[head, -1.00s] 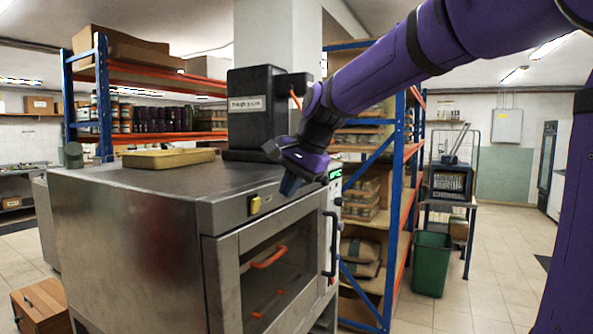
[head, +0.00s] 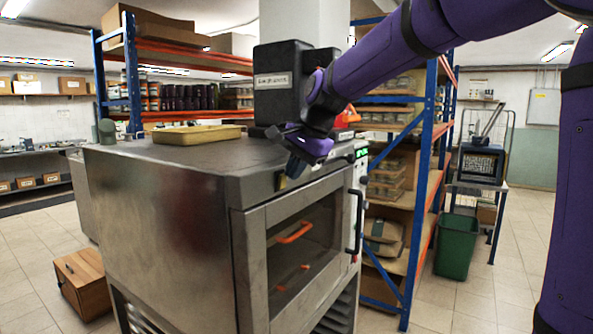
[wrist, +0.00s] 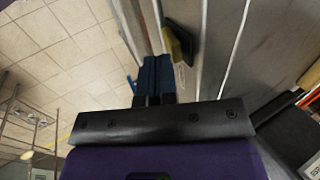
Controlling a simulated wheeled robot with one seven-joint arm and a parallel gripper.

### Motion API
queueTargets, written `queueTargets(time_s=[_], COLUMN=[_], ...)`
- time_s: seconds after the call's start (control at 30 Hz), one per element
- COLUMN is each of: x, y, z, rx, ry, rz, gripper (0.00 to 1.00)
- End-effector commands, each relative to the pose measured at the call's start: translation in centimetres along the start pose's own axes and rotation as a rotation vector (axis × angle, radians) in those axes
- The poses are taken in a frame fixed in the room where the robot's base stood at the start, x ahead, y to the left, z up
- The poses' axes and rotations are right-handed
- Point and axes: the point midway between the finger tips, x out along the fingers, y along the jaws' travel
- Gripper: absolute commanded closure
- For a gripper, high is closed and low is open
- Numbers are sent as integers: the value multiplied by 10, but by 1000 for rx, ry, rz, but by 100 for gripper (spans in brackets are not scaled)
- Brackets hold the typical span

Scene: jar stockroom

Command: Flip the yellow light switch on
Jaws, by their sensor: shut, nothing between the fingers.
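The yellow light switch (wrist: 172,45) sits on a dark plate on the steel oven's front. In the wrist view it is just beyond and slightly right of my fingertips, with a small gap seeming to show. In the head view the switch (head: 281,182) is at the upper left of the oven front, mostly hidden by my gripper (head: 295,168). My gripper's blue fingers (wrist: 155,72) are shut together with nothing between them, pointing toward the switch. I cannot tell whether the fingers touch it, or which way it is set.
The steel oven (head: 165,215) has a glass door with a dark handle (head: 355,222). A yellow tray (head: 197,135) and a black box (head: 281,85) stand on top. A blue-orange shelf rack (head: 425,190) is behind, a green bin (head: 456,247) at right. A wooden box (head: 85,282) lies at left.

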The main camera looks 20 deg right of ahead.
Motion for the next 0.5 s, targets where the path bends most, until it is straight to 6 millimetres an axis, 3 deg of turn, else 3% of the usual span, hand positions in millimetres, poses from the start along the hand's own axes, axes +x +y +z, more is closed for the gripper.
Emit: queueTargets(time_s=[0.13, 0.5], x=[2, -1], y=[-11, -11], z=[0, 0], rx=[-4, -2], ry=[-2, -1], rz=[88, 94], gripper=[100, 100])
